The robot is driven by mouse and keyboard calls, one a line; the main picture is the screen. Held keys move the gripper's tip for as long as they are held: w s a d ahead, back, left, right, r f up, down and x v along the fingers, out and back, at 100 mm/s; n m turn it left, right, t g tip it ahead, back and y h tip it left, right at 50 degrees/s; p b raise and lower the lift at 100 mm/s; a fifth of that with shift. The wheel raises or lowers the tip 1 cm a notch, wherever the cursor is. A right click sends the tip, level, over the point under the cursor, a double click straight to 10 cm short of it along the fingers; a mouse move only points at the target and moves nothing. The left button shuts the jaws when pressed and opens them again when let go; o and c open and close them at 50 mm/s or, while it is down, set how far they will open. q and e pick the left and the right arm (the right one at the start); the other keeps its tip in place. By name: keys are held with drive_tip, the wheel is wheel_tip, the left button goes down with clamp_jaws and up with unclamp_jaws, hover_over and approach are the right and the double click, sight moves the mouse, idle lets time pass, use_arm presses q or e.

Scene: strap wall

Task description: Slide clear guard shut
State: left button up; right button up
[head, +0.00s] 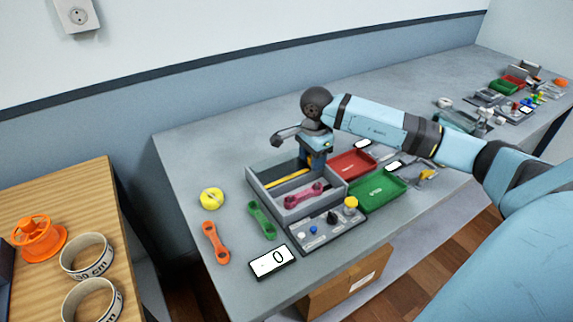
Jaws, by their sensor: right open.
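My right arm reaches in from the right, and my right gripper (314,160) points down at the back of a grey divided box (296,208) on the bench. Its fingers are small and partly hidden there; I cannot tell whether they touch anything. A yellow bar (288,181) lies in the rear part of the box, and a pink strap (303,196) lies in the front part. I cannot make out a clear guard on the box with certainty. My left gripper is not in view.
A red tray (350,166) and green tray (375,193) stand right of the box. A control panel (318,232) with a yellow knob (351,203) is in front.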

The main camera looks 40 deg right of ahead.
drive_tip(key=shift+r+p, duration=0.7)
drive_tip(key=shift+r, duration=0.5)
drive_tip(key=shift+r+p, duration=0.95)
drive_tip(key=shift+r, duration=0.9)
drive_tip(key=shift+c, duration=1.3)
drive_tip(key=shift+r, duration=0.15)
drive_tip(key=c, duration=0.3)
wheel_tip(320, 180, up, 6)
drive_tip(key=p, duration=0.3)
drive_tip(key=shift+c, duration=0.4)
drive_tip(key=shift+f, duration=0.2)
